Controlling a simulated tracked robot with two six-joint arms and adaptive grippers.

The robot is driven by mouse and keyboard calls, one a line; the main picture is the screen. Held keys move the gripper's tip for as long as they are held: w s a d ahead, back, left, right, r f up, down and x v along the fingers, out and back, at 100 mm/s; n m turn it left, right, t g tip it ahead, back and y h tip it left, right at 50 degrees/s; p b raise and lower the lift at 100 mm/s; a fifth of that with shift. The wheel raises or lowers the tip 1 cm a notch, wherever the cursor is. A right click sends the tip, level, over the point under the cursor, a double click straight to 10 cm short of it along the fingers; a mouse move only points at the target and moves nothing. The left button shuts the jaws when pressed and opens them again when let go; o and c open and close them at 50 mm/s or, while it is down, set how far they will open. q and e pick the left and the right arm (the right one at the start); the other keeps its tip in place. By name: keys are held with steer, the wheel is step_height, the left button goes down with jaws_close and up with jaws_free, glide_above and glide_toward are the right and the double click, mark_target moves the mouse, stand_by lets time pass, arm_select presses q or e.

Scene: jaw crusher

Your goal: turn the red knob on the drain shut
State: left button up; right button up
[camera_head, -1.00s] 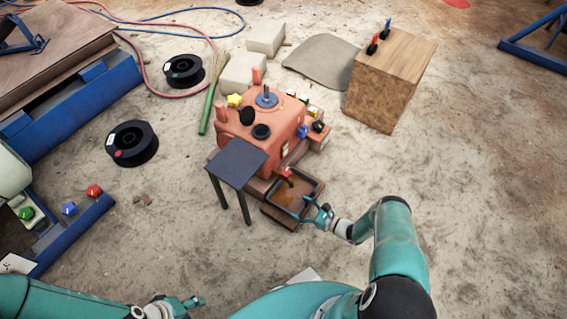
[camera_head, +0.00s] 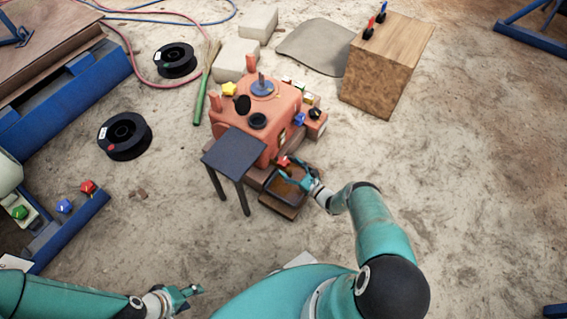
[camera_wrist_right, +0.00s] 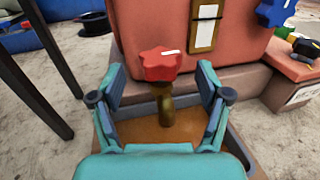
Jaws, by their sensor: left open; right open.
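The red knob (camera_wrist_right: 161,64) is star-shaped and sits on top of a brass drain stem (camera_wrist_right: 164,104) low on the front of the orange crusher (camera_head: 259,125). It also shows small in the head view (camera_head: 283,162). My right gripper (camera_wrist_right: 160,88) is open, with one finger on each side of the stem and knob, apart from both. In the head view my right gripper (camera_head: 305,176) reaches in from the right. My left gripper (camera_head: 188,291) is open and empty near the bottom edge, far from the crusher.
A brown-bottomed tray (camera_head: 287,193) lies under the drain. A dark small table (camera_head: 235,152) stands just left of it. Blue (camera_head: 300,119) and black knobs sit on the crusher's right side. A wooden box (camera_head: 385,70) stands at the back right. Floor to the right is clear.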

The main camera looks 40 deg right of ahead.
mark_target(288, 166)
steer(key=shift+w+a+b, duration=0.2)
steer(key=shift+w+b, duration=0.05)
steer(key=shift+w, duration=0.8)
steer(key=shift+w+a+b, duration=0.15)
steer(key=shift+w+b, duration=0.05)
steer(key=shift+w, duration=0.8)
steer(key=shift+c, duration=0.3)
